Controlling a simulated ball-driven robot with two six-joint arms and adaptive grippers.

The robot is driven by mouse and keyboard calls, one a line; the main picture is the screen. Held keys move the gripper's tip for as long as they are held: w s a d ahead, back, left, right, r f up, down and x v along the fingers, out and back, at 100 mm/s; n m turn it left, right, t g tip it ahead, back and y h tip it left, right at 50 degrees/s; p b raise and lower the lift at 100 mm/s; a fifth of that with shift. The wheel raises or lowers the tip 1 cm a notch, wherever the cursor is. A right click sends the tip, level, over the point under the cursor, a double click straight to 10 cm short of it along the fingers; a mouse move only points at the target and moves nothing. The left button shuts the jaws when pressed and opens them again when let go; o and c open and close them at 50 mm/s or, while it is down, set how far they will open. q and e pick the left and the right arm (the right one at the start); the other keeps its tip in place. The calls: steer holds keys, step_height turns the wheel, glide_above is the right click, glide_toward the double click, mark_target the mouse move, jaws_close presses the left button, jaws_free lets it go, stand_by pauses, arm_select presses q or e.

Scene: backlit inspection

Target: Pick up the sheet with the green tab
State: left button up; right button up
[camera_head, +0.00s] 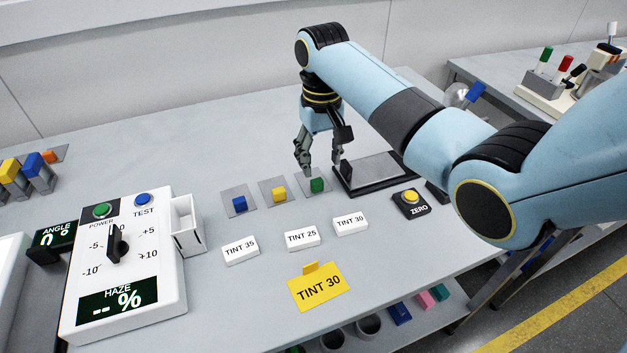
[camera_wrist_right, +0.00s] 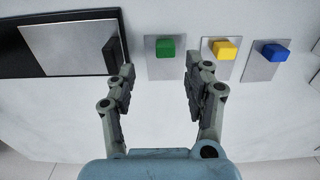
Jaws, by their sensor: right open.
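The sheet with the green tab (camera_head: 316,186) lies flat on the table, a small grey square with a green block on it. It also shows in the right wrist view (camera_wrist_right: 165,68), ahead of the fingertips and between their lines. My right gripper (camera_head: 318,170) is open and empty above it; in the right wrist view its fingers (camera_wrist_right: 160,72) stand apart. A sheet with a yellow tab (camera_head: 278,193) and a sheet with a blue tab (camera_head: 239,204) lie to its left in the head view. My left gripper is not in view.
A dark-edged plate (camera_head: 375,172) lies close right of the green-tabbed sheet. A ZERO button (camera_head: 411,200) stands beside it. White TINT labels (camera_head: 301,237) and a yellow TINT 30 card (camera_head: 319,288) stand in front. A haze meter (camera_head: 125,265) is at left.

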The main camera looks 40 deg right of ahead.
mark_target(318, 182)
steer(key=shift+w+f, duration=0.1)
steer(key=shift+f, duration=0.3)
steer(key=f, duration=0.3)
steer(key=s+a+f, duration=0.1)
steer(key=shift+f, duration=0.15)
steer(key=shift+w+f, duration=0.1)
steer(key=shift+f, duration=0.25)
steer(key=c, duration=0.5)
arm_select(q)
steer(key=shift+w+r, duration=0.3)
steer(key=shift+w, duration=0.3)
arm_select(e)
steer(key=c, duration=0.5)
